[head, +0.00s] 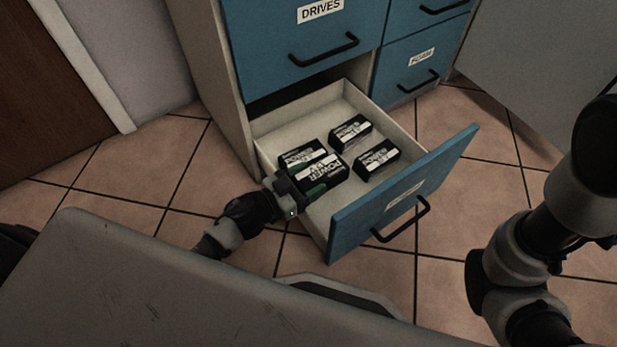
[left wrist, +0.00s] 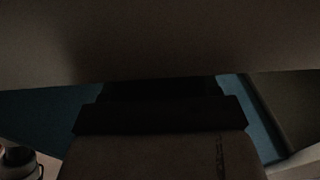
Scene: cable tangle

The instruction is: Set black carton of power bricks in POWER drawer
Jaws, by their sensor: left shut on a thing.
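The black carton (head: 326,171) with a white POWER label is at the front left of the open drawer (head: 270,127). My left gripper (head: 305,188) reaches over the drawer's left side and is shut on this carton. The carton is over or in the drawer; I cannot tell whether it touches the drawer's floor. The drawer front bears a small label, too faint to read. The left wrist view is dark, and the carton cannot be made out surely there. My right arm shows at the right, but its gripper is out of view.
Several similar black cartons lie in the drawer, one (head: 350,132) at the back, one (head: 376,160) at the right and one (head: 301,154) behind the held carton. The shut DRIVES drawer (head: 300,60) is above. Tiled floor (head: 470,215) is clear to the right.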

